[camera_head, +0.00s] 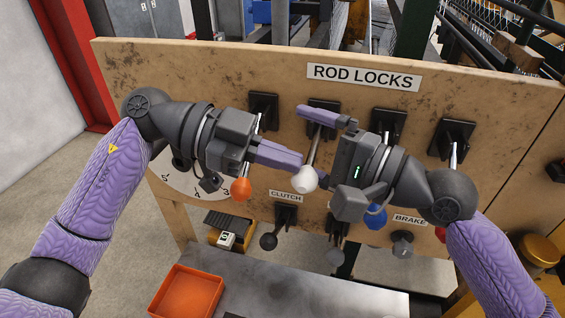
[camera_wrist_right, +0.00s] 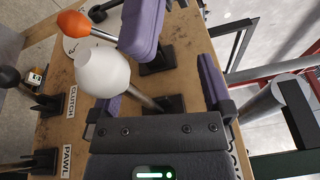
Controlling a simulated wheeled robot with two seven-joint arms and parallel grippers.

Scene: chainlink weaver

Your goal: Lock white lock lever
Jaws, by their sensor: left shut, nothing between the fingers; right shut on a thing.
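The white lock lever (camera_head: 304,180) has a round white knob on a metal rod that runs up to a black bracket on the wooden board. In the right wrist view the white knob (camera_wrist_right: 103,72) is close and large. My right gripper (camera_head: 313,145) is shut on this lever; its fingers stand on either side of the rod, partly hidden. My left gripper (camera_head: 298,160) is shut and empty, its fingertips close beside the rod just above the knob. It also shows in the right wrist view (camera_wrist_right: 143,38). Whether it touches the lever is unclear.
The orange lever (camera_head: 241,188) hangs left of the white one, under my left gripper. The blue lever (camera_head: 375,217) is partly behind my right gripper. Darker CLUTCH (camera_head: 270,240) and BRAKE (camera_head: 402,247) levers sit lower. An orange tray (camera_head: 187,294) stands lower left.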

